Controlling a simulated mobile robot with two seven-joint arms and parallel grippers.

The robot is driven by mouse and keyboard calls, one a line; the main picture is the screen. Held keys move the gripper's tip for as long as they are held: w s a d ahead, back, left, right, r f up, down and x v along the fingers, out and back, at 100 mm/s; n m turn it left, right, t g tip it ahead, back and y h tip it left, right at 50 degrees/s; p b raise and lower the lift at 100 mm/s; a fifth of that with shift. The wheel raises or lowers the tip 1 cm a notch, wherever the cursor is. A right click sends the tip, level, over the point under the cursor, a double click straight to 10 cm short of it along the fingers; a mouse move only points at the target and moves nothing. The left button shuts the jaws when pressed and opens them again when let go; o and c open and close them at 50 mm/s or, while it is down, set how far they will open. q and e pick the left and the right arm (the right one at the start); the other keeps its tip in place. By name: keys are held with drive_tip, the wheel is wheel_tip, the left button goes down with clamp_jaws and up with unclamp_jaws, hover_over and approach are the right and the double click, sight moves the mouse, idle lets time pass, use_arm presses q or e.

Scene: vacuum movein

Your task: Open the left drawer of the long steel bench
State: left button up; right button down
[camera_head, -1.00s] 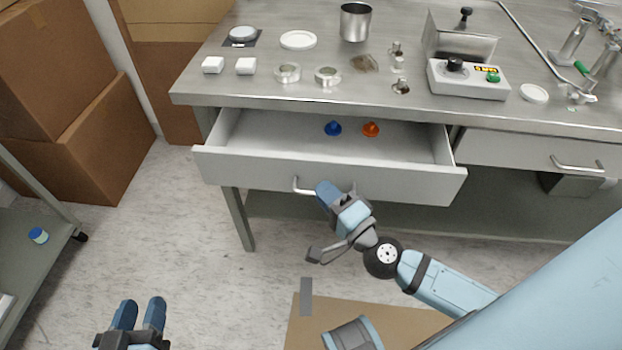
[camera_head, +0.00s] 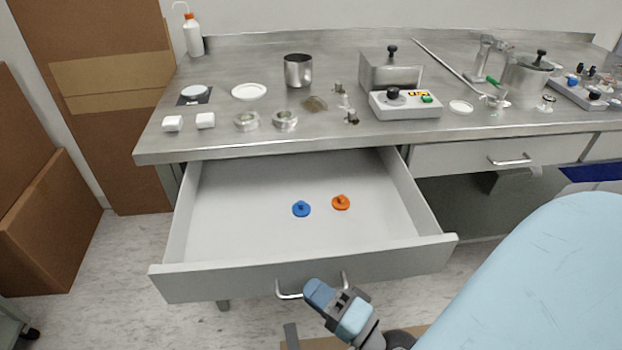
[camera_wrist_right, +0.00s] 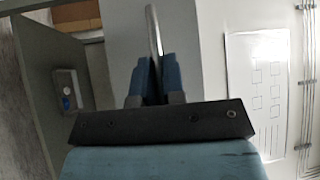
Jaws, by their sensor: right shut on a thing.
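The left drawer (camera_head: 240,282) of the long steel bench (camera_head: 240,146) stands pulled well out in the head view. Its inside shows a blue piece (camera_head: 301,208) and an orange piece (camera_head: 341,202) lying on the drawer floor. My right gripper (camera_head: 318,288) is at the drawer's bar handle (camera_head: 289,296), shut on it. In the right wrist view the handle (camera_wrist_right: 154,32) runs up from between the blue fingers (camera_wrist_right: 152,80). My left gripper is out of the head view.
On the bench top stand a steel cup (camera_head: 298,71), a control box (camera_head: 405,104), rings and white blocks. A closed drawer (camera_head: 470,157) is to the right. Cardboard boxes (camera_head: 50,215) stand at the left, with clear floor between them and the drawer.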

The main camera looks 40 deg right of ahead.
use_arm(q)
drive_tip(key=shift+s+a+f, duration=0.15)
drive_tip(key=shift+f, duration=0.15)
use_arm(e)
drive_tip(key=shift+s+a, duration=0.1)
drive_tip(key=shift+s, duration=0.05)
drive_tip(key=c, duration=1.2)
unclamp_jaws()
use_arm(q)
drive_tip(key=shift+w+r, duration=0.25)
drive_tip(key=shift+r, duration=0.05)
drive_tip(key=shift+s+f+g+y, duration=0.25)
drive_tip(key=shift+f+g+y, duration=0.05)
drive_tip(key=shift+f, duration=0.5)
use_arm(e)
drive_tip(key=v, duration=0.7)
drive_tip(key=shift+s, duration=0.25)
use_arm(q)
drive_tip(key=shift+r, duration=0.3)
use_arm(e)
drive_tip(key=shift+f, duration=0.1)
